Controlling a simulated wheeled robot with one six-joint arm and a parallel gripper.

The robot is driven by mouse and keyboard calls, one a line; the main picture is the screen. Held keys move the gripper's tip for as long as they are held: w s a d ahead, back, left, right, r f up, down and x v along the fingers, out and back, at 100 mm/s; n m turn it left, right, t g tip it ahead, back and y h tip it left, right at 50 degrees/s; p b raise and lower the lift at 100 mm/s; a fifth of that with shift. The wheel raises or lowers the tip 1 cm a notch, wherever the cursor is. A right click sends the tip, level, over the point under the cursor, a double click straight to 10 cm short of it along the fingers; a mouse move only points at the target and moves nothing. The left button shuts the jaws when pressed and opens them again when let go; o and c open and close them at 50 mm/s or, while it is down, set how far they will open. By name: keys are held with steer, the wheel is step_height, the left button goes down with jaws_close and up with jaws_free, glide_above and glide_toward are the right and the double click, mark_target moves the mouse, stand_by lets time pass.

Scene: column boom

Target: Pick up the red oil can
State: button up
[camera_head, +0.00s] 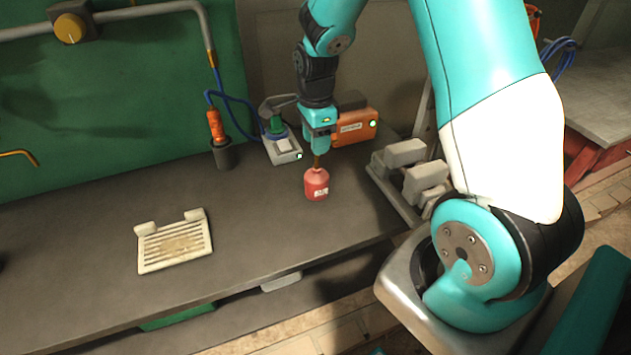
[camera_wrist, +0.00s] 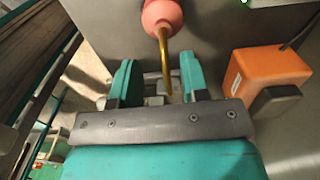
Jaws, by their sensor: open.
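The red oil can (camera_head: 317,185) stands upright on the dark workbench, with a small white label on its side and a thin brass spout on top. In the wrist view the oil can (camera_wrist: 162,14) is at the top, partly cut off by the frame edge, and its spout points down toward the jaws. My gripper (camera_head: 317,150) is just above the can in the head view, pointing down. In the wrist view my gripper (camera_wrist: 158,82) has its two teal fingers apart, with the spout tip showing between them. Nothing is clamped.
Grey blocks (camera_head: 405,153) sit to the right. A cream slotted tray (camera_head: 175,247) lies to the left. The bench (camera_head: 255,220) between tray and can is clear.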

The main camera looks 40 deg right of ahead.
mark_target(317, 157)
steer(key=shift+w+d+f+p, duration=0.15)
steer(key=shift+f+p, duration=0.4)
steer(key=shift+f, duration=0.95)
steer(key=shift+d+f+p, duration=0.1)
steer(key=shift+f+p, duration=0.45)
steer(key=shift+f, duration=0.9)
jaws_close()
